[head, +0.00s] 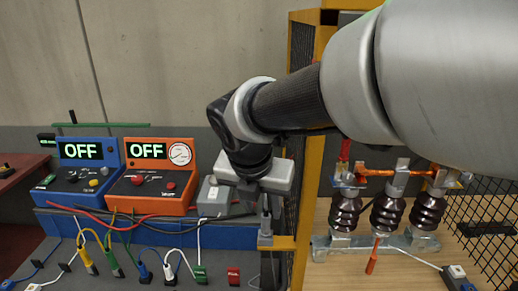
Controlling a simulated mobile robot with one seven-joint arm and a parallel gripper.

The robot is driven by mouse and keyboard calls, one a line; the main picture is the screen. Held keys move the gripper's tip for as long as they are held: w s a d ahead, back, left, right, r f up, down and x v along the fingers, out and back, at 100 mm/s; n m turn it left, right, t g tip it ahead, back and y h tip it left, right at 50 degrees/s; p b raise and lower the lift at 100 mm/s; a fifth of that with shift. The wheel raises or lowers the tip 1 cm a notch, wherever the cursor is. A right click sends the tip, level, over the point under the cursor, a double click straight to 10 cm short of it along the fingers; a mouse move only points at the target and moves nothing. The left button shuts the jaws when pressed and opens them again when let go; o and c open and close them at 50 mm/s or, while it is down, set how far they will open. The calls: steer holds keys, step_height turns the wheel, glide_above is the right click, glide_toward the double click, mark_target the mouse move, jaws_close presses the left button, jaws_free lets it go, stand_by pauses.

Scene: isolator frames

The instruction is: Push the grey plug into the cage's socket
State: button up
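My gripper (265,208) points down beside the cage's yellow front post, in front of the grey box on the blue bench. A narrow pale grey piece (265,226) shows just below the fingers, against a yellow bracket (280,243) on the post. It may be the grey plug or part of the socket; I cannot tell which. The fingers are small and dark, and their gap is not clear. A dark cable reaches their tips from the left. The cage (308,170) has yellow posts and black mesh.
Blue (88,170) and orange (150,185) units reading OFF stand left, with a grey box (212,197) beside them. Brown insulators (388,213) stand inside the cage. My arm covers the upper right.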

steer(key=v, duration=0.9)
steer(key=shift+d+f, duration=0.1)
